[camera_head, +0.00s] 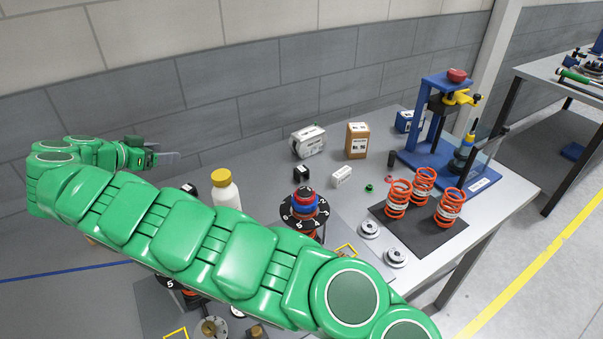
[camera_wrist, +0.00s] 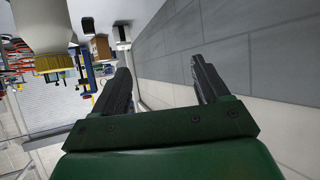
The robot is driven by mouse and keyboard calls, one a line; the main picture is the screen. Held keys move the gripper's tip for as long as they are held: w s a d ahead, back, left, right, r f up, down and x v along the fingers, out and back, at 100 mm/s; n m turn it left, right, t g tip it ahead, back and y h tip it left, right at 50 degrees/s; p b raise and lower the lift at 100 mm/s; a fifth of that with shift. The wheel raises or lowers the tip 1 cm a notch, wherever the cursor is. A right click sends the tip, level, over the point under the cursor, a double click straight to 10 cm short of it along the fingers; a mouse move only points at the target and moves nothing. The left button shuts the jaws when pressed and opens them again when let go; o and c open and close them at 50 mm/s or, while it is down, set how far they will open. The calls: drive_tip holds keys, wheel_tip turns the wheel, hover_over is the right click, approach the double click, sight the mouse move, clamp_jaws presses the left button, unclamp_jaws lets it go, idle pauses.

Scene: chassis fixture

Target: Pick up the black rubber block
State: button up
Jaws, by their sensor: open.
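Two small black blocks with pale labels show in the head view. One black block (camera_head: 302,174) sits on the grey table beside a small white box. The other black block (camera_head: 190,188) is partly hidden behind my arm, left of the yellow-capped bottle. I cannot tell which is the rubber one. My gripper (camera_head: 165,156) is at the far left, near the grey wall and apart from both blocks. In the wrist view my gripper (camera_wrist: 160,70) is open with nothing between its fingers. Small dark objects (camera_wrist: 88,25) show there at upper left, too small to identify surely.
A white bottle (camera_head: 227,192) stands close behind my arm. A dial fixture (camera_head: 304,207), orange springs (camera_head: 398,199), a brown box (camera_head: 356,140) and a blue press (camera_head: 446,125) stand to the right. The wall (camera_wrist: 245,55) fills the right of the wrist view. My arm hides much of the table.

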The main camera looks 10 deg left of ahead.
wheel_tip(320, 180, up, 5)
drive_tip(key=w+d+f+n+g+y, duration=0.1)
drive_tip(key=w+d+f+g+y, duration=0.4)
drive_tip(key=w+d+f+g, duration=0.55)
drive_tip(key=w+d+r+m+t+y, duration=0.1)
drive_tip(key=w+d+r+m+y, duration=0.25)
drive_tip(key=r+y, duration=0.2)
drive_tip(key=w+d+r+m+y, duration=0.2)
drive_tip(key=d+r+y, duration=0.25)
drive_tip(key=r, duration=0.25)
drive_tip(key=w+d+r+m+t+y, duration=0.1)
drive_tip(key=w+d+r+m+t, duration=0.25)
drive_tip(key=d+m, duration=0.35)
drive_tip(key=w+d+r+m+t, duration=0.25)
drive_tip(key=d+m+t, duration=0.2)
drive_tip(key=d, duration=0.35)
drive_tip(key=s+d+f+m+g+h, duration=0.1)
drive_tip(key=s+d+f+m, duration=0.2)
drive_tip(key=f, duration=0.2)
drive_tip(key=s+d+f+m+h, duration=0.1)
drive_tip(key=s+d+f+m, duration=0.2)
drive_tip(key=s+f+m, duration=0.15)
approach(304, 172)
drive_tip(key=shift+d+n+x, duration=0.2)
drive_tip(key=shift+n+x, duration=0.05)
drive_tip(key=shift+x, duration=5)
